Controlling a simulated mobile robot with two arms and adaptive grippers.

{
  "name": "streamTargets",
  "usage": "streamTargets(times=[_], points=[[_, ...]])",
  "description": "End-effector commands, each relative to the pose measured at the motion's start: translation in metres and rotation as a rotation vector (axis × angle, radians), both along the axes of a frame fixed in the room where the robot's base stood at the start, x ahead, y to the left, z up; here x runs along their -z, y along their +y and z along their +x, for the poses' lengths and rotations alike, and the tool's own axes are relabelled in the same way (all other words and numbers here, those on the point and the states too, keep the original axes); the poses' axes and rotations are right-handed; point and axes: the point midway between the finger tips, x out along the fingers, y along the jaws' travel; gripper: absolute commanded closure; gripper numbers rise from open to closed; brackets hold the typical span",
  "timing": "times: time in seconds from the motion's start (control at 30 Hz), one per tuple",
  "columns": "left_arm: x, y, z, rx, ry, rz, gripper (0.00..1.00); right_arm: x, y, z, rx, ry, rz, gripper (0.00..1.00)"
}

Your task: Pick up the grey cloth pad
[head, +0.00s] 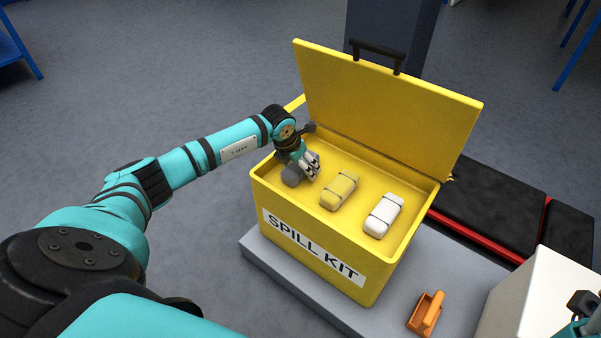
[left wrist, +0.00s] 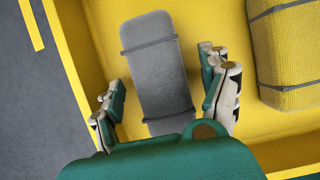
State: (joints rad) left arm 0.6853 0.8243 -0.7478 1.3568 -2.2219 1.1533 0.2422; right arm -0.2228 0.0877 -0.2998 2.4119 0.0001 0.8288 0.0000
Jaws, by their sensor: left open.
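The grey cloth pad (head: 291,177) lies in the left end of the open yellow spill kit box (head: 262,191). In the left wrist view the pad (left wrist: 157,65) is a long rounded block with two dark bands. My left gripper (head: 308,171) is inside the box over the pad and partly hides it in the head view. In the left wrist view its open fingers (left wrist: 158,78) stand on either side of the pad's near part, with gaps visible. A teal and dark part of my right arm or gripper (head: 583,308) shows at the right edge, cut off.
A yellow pad (head: 340,190) and a white pad (head: 384,214) lie to the right in the box. The raised lid (head: 385,105) stands behind. An orange object (head: 427,313) rests on the grey platform (head: 390,322), near a white box (head: 520,300).

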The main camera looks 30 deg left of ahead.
Motion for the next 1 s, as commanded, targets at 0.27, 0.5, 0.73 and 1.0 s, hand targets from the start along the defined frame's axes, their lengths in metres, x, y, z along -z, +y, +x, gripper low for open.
streamTargets(times=[0.27, 0.5, 0.73, 1.0], points=[[0.0062, 0.0, 0.0035, 0.0, -0.001, 0.001, 0.21, -0.0025, 0.0006, 0.001, 0.001, -0.012, -0.002, 0.74], [0.0062, 0.0, 0.0033, 0.0, -0.001, 0.0, 0.46, -0.0021, 0.0006, 0.0011, 0.0, -0.011, -0.002, 0.74], [0.0062, 0.0, 0.0032, 0.0, -0.001, 0.0, 0.76, -0.002, 0.0007, 0.001, 0.0, -0.011, -0.002, 0.74], [0.0047, 0.0002, 0.0034, -0.001, -0.001, 0.0, 0.82, -0.0029, 0.0007, 0.001, 0.0, -0.011, -0.002, 0.74]])
